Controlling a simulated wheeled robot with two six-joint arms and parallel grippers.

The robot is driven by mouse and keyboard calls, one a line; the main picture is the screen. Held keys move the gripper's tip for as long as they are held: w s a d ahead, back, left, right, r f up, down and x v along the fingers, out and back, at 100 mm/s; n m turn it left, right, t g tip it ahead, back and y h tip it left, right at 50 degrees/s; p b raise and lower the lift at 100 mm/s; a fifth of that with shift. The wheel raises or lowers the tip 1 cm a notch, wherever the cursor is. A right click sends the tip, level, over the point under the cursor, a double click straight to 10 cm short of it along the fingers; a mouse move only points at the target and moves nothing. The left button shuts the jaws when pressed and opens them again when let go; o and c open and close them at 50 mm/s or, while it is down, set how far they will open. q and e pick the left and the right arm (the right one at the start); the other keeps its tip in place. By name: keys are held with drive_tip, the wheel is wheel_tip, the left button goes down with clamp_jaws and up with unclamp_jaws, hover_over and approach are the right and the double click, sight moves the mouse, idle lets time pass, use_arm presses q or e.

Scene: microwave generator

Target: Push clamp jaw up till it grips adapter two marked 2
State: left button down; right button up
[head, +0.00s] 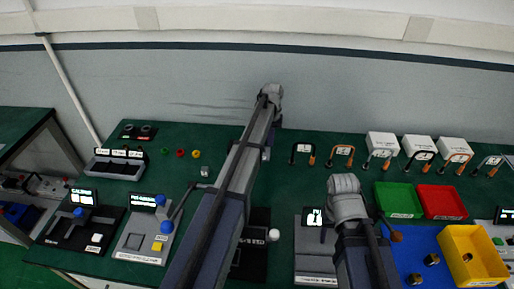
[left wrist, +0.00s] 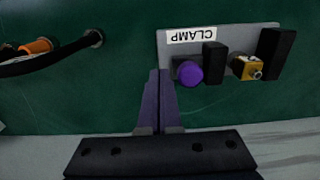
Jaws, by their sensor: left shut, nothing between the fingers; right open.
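In the left wrist view, the grey clamp plate (left wrist: 241,36) carries an upside-down CLAMP label. A purple knob (left wrist: 189,73) sits beside a black jaw block (left wrist: 214,62). A gold adapter (left wrist: 246,68) stands between this block and a second black block (left wrist: 276,54), with a small gap on its left. No number is readable on the adapter. My left gripper (left wrist: 160,76) is shut and empty, its fingertips left of the knob; contact is unclear. In the head view, my left arm hides the clamp. My right gripper (head: 345,205) is open, its fingers mostly hidden under the wrist.
A black cable with an orange plug (left wrist: 38,46) lies left in the wrist view. In the head view, green (head: 396,199) and red (head: 441,201) trays, a yellow bin (head: 473,256) and white boxes (head: 417,149) stand at the right. Consoles (head: 148,228) line the left.

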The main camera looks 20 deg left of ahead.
use_arm(q)
drive_tip(key=shift+f+b, duration=0.85)
drive_tip(key=shift+f, duration=0.15)
use_arm(e)
drive_tip(key=shift+f, duration=1.05)
use_arm(q)
drive_tip(key=shift+s+a, duration=0.2)
drive_tip(key=shift+a, duration=0.6)
drive_tip(key=shift+s+a, duration=0.2)
drive_tip(key=shift+a, duration=0.6)
drive_tip(key=shift+s+a, duration=0.2)
drive_tip(key=shift+a, duration=0.6)
use_arm(e)
drive_tip(key=shift+d, duration=0.1)
idle(1.0)
use_arm(q)
drive_tip(key=shift+w+d, duration=0.1)
drive_tip(key=shift+d, duration=0.3)
drive_tip(key=shift+d, duration=0.2)
drive_tip(key=shift+r, duration=0.15)
use_arm(e)
drive_tip(key=shift+r, duration=0.15)
use_arm(q)
wheel_tip(320, 180, up, 8)
drive_tip(key=p, duration=0.8)
drive_tip(key=shift+d, duration=0.1)
use_arm(e)
wheel_tip(320, 180, up, 8)
